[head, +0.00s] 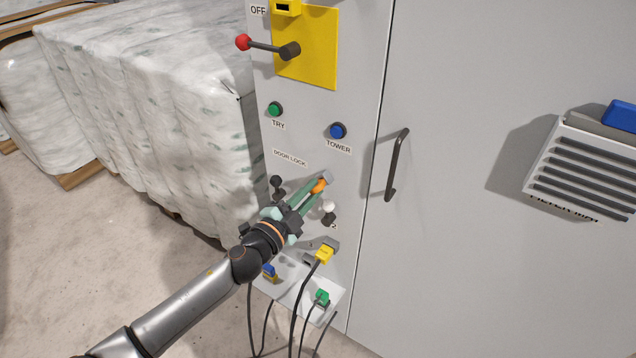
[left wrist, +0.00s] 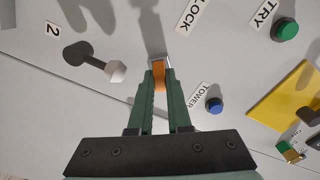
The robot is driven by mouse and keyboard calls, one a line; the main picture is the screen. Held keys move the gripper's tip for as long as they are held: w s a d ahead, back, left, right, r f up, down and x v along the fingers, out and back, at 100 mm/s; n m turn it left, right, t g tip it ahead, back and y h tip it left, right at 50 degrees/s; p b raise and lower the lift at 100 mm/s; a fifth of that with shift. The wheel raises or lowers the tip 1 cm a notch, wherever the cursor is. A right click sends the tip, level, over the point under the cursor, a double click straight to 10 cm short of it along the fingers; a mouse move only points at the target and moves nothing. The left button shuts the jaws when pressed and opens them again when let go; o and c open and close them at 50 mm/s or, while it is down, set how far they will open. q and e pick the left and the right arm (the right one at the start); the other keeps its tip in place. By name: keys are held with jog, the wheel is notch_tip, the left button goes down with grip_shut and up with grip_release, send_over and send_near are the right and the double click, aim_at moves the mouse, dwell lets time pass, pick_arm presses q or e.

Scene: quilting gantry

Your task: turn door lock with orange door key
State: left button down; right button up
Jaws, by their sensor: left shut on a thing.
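The orange door key (head: 319,186) is between the fingertips of my left gripper (head: 316,190), which is shut on it. In the left wrist view the key (left wrist: 159,76) shows as an orange piece between the green fingers (left wrist: 158,84). The grey metal door lock (head: 328,176) is on the cabinet panel just beyond the key, below the DOOR LOCK label (head: 290,158). The lock also shows in the left wrist view (left wrist: 157,59). The key's tip is hidden, so I cannot tell how deep it sits. My right gripper is not in view.
A black-knobbed lever (head: 277,182) and a white-knobbed lever (head: 329,208) flank the gripper. Green (head: 275,109) and blue (head: 338,130) buttons are above. Yellow (head: 325,254) and green (head: 322,297) plugs with cables are below. The door handle (head: 397,165) is right; wrapped bales (head: 150,90) stand left.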

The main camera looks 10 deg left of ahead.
pick_arm(q)
jog(key=m, duration=0.3)
jog(key=shift+m, duration=0.4)
jog(key=m, duration=0.3)
jog(key=shift+p, duration=0.3)
jog(key=c, duration=0.8)
grip_release()
